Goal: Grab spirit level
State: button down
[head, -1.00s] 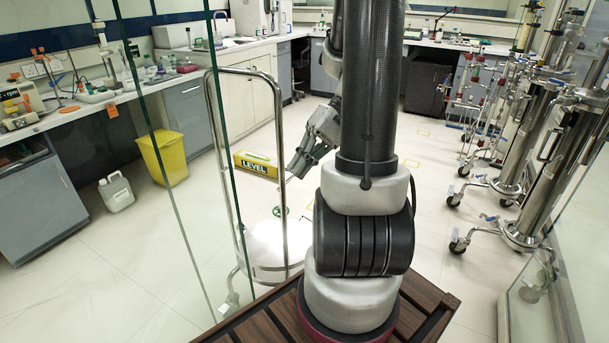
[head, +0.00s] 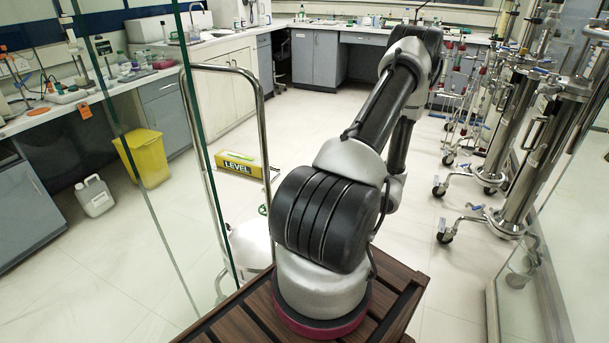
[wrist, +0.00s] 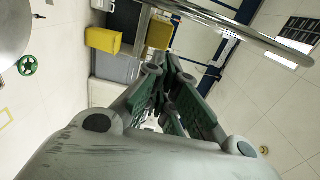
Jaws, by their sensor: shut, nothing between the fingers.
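The spirit level is a yellow bar with black "LEVEL" lettering (head: 240,163). It lies on the pale floor left of my arm in the head view, beyond the upright metal rail, apart from my arm. My gripper (wrist: 170,62) shows in the wrist view with its green-sided fingers drawn together and empty. In the head view it is hidden behind my arm. The wrist view has two yellow patches beyond the fingers; I cannot tell whether either is the level.
A metal rail (head: 262,125) and a glass edge stand between the camera and the level. A yellow bin (head: 143,158) and white jug (head: 95,196) stand at the left. Steel columns on castors (head: 535,140) crowd the right. The middle floor is clear.

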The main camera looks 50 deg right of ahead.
send_near(242, 163)
jog(key=d, duration=0.1)
jog(key=d+f, duration=0.1)
jog(key=w+d, duration=0.1)
jog(key=d, duration=0.1)
jog(key=shift+w+d+f, duration=0.1)
jog(key=shift+w+f, duration=0.05)
jog(key=shift+f, duration=0.05)
jog(key=shift+w, duration=0.1)
jog(key=x, duration=0.3)
jog(key=shift+w, duration=0.3)
